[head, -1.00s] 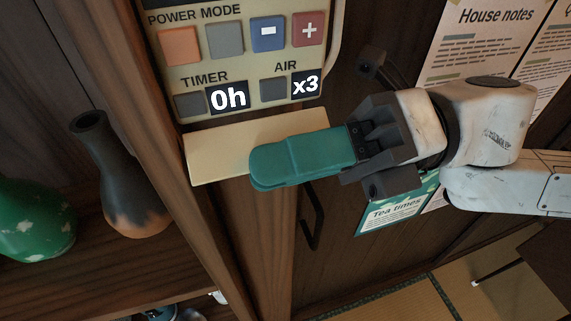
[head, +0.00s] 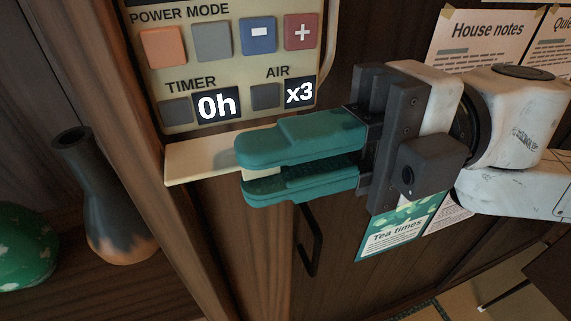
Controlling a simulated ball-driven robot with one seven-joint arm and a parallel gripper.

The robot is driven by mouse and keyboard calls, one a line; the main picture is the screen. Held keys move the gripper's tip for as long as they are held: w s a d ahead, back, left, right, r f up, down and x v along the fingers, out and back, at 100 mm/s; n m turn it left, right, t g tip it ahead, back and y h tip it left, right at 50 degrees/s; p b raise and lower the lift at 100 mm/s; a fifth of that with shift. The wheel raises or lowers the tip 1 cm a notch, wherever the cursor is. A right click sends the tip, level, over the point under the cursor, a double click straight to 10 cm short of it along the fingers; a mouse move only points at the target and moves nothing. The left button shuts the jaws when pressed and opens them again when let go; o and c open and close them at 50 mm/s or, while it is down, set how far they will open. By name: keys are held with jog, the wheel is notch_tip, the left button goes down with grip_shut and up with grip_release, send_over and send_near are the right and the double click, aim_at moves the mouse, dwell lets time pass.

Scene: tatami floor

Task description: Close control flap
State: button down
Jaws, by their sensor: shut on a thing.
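The control flap (head: 205,165) is a cream plate that juts out below the control panel (head: 150,99). The panel has buttons and displays reading "0h" and "x3". My gripper (head: 243,174) has two teal fingers, one above and one below the flap's right part. It is shut on the flap, and the fingers hide that part of it.
A dark vase (head: 115,215) and a green round pot (head: 25,245) stand on the shelf at left. A dark door handle (head: 311,240) hangs below my gripper. A "Tea times" sheet (head: 395,240) and a "House notes" sheet (head: 487,40) are on the wood at right.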

aim_at(280, 107)
jog(key=m, duration=0.2)
jog(key=r+m, duration=0.2)
jog(key=m, duration=0.1)
jog(key=shift+w+m, duration=0.2)
jog(key=shift+m, duration=0.1)
jog(key=shift+w+a+r+m+p, duration=0.1)
jog(key=shift+w+r+m+p, duration=0.1)
jog(key=shift+m, duration=0.55)
jog(key=shift+w+d+r+m+p, duration=0.1)
jog(key=shift+r+m+p, duration=0.1)
jog(key=shift+m, duration=0.6)
jog(key=shift+w+a+r+m+p, duration=0.1)
jog(key=shift+r+m+p, duration=0.1)
jog(key=shift+m, duration=0.85)
jog(key=c, duration=1.2)
grip_release()
jog(key=shift+w, duration=0.1)
